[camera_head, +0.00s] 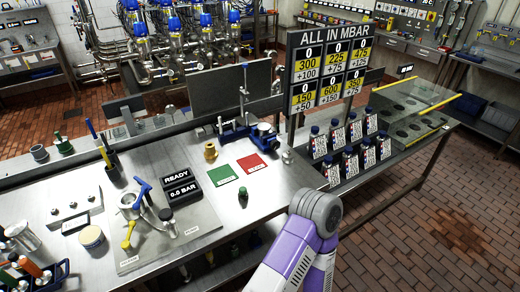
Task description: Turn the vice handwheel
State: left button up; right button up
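A blue vice (232,131) stands at the back of the steel bench, near its right end. A small round grey part at the vice's right end (264,128) looks like its handwheel, but it is too small to make out clearly. One of my arms, purple and grey, reaches in from the bottom edge right of centre, in front of the bench and well short of the vice. Its gripper does not show, and neither does my other gripper. Nothing touches the vice.
A brass fitting (210,151), a green card (222,175), a red card (251,163) and a small green bottle (243,192) are near the vice. A black READY display (176,174) stands left. A pressure board (331,70) rises right, with several labelled bottles below.

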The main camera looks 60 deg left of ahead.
aim_at(275, 145)
jog(key=u, duration=1.65)
